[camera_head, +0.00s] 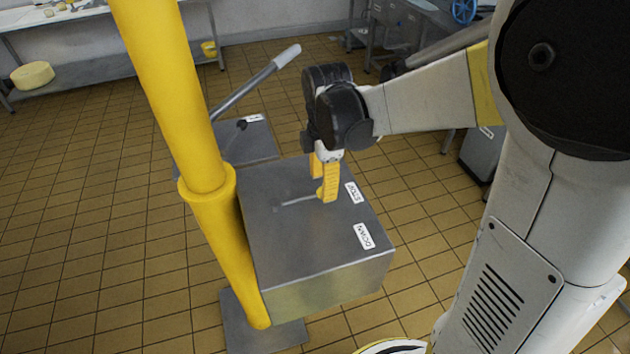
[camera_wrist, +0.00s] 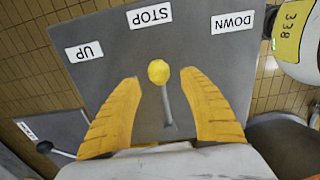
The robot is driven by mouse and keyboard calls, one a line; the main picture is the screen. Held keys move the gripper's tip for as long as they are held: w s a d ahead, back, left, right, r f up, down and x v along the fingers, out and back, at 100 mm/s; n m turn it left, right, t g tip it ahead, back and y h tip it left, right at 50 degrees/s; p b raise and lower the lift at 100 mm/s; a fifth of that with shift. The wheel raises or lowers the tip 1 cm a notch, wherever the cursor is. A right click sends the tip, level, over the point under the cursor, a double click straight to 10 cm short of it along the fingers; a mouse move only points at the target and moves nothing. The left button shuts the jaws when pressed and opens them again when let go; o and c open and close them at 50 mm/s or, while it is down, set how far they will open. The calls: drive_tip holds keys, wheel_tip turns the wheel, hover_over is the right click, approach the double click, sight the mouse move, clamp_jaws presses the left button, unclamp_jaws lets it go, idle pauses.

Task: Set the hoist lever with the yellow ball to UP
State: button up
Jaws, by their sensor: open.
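The hoist lever (camera_wrist: 167,105) is a thin grey rod with a yellow ball (camera_wrist: 158,71) on its end, and it points at the STOP label (camera_wrist: 149,15). The UP label (camera_wrist: 84,52) is left of it and the DOWN label (camera_wrist: 233,22) right of it in the wrist view. My gripper (camera_wrist: 161,79) is open, its yellow fingers on either side of the ball, with a visible gap on each side. In the head view my gripper (camera_head: 326,178) is over the grey control box (camera_head: 310,265); it hides the ball, and the UP label is not visible there.
A thick yellow post (camera_head: 185,110) stands just left of the box. Behind it is another grey panel (camera_head: 258,142) with a long grey lever (camera_head: 250,85). A table with a yellow cheese wheel (camera_head: 33,76) below is at the back left.

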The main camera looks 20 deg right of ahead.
drive_tip(key=shift+f+b, duration=0.45)
drive_tip(key=shift+f, duration=1.4)
clamp_jaws()
drive_tip(key=shift+w, duration=0.15)
